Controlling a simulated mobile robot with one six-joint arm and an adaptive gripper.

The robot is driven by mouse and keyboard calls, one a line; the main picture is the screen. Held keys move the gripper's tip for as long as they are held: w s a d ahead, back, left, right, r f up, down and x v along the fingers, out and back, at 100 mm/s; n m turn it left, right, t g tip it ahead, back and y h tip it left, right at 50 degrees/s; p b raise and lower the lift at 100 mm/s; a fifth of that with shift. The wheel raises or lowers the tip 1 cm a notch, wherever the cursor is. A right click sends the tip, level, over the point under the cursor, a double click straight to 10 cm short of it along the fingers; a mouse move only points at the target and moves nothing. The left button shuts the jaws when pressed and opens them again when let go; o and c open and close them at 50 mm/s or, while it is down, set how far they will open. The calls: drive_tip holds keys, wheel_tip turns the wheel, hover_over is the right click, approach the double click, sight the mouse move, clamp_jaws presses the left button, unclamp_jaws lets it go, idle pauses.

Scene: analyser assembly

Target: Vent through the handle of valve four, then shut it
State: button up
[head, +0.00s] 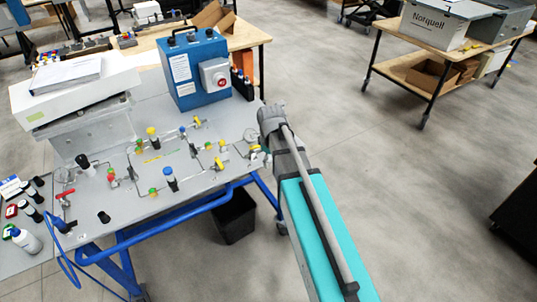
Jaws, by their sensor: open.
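A grey panel (130,205) on a blue frame carries thin tubing with several small valves. Yellow handles show at a back valve (197,122), a front right valve (219,164) and a valve near the right edge (250,135). A red-handled valve (65,196) sits at the left. I cannot read any numbers, so I cannot tell which is valve four. My gripper (257,152) is at the panel's right edge, by the rightmost fittings. It is open; its fingers are small and partly hidden by my wrist, and contact with a handle cannot be made out.
A blue box (196,72) with a red button stands at the panel's back. A white case (75,90) with papers is at back left. Bottles (26,240) stand at the left. A black bin (236,217) is below. Open floor lies to the right.

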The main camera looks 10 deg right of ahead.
drive_tip(key=s+f+m+b, duration=0.4)
drive_tip(key=s+m, duration=0.4)
drive_tip(key=s, duration=0.3)
drive_tip(key=shift+s, duration=0.15)
drive_tip(key=shift+f, duration=0.1)
idle(0.3)
drive_tip(key=w+r+n+p, duration=0.3)
drive_tip(key=w+n, duration=0.3)
drive_tip(key=w, duration=0.3)
drive_tip(key=w+r+n+p, duration=0.4)
drive_tip(key=w+n, duration=0.2)
drive_tip(key=w, duration=0.4)
drive_tip(key=w+r+n+p, duration=0.4)
drive_tip(key=w+n, duration=0.2)
drive_tip(key=w, duration=0.3)
drive_tip(key=shift+w+n, duration=0.25)
drive_tip(key=shift+n, duration=0.05)
drive_tip(key=shift+f, duration=0.2)
wheel_tip(320, 180, down, 14)
drive_tip(key=b, duration=1.3)
drive_tip(key=shift+r+b, duration=0.25)
drive_tip(key=shift+b, duration=0.15)
